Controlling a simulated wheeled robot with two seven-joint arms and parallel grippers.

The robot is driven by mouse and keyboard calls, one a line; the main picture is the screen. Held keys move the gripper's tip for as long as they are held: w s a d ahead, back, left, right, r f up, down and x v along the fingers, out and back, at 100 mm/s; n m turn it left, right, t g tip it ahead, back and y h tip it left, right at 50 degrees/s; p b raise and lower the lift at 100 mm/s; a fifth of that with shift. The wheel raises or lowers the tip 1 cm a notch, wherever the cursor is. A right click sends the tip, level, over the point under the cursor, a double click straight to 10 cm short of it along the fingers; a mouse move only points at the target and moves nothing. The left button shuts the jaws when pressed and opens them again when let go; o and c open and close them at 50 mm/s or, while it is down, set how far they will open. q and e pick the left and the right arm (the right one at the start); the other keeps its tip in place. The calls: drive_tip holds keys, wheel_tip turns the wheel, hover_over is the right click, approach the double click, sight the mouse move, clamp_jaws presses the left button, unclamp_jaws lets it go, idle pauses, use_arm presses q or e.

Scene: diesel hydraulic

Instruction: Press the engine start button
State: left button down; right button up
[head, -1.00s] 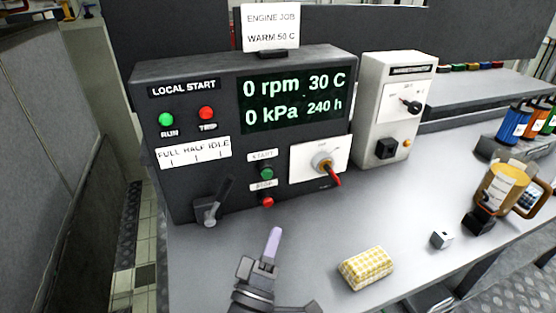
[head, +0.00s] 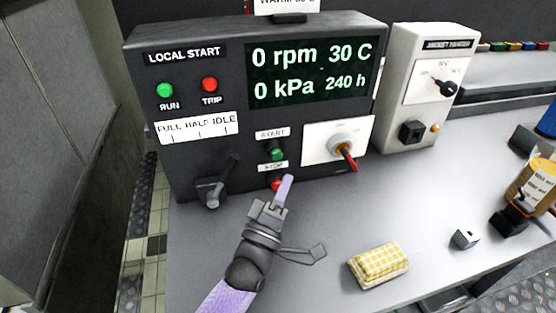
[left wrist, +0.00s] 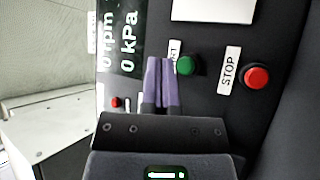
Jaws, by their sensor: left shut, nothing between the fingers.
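The dark local start panel (head: 225,110) stands on the bench. Its green start button (head: 277,154) sits under the START label (head: 272,133), with the red stop button (head: 277,184) below it. My left gripper (head: 286,185) is shut and empty, its purple fingertips in front of the panel, overlapping the stop button's edge in the head view. In the left wrist view the fingertips (left wrist: 161,70) lie beside the green start button (left wrist: 187,65) and cover part of its label. I cannot tell whether they touch the panel. The red stop button (left wrist: 256,77) is clear there. My right gripper is not seen.
A black lever (head: 213,190) and a red-handled rotary switch (head: 345,148) flank the buttons. A grey jacket heater box (head: 425,80) stands to the right. A yellow checked sponge (head: 378,265), a small grey block (head: 465,238) and a jug (head: 535,185) are on the bench.

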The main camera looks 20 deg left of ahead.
sight(277, 154)
use_arm(q)
drive_tip(key=w+a, duration=0.1)
drive_tip(key=w+a+b, duration=0.1)
drive_tip(key=w, duration=0.1)
drive_tip(key=shift+w+a+b, duration=0.2)
drive_tip(key=shift+w+b, duration=0.1)
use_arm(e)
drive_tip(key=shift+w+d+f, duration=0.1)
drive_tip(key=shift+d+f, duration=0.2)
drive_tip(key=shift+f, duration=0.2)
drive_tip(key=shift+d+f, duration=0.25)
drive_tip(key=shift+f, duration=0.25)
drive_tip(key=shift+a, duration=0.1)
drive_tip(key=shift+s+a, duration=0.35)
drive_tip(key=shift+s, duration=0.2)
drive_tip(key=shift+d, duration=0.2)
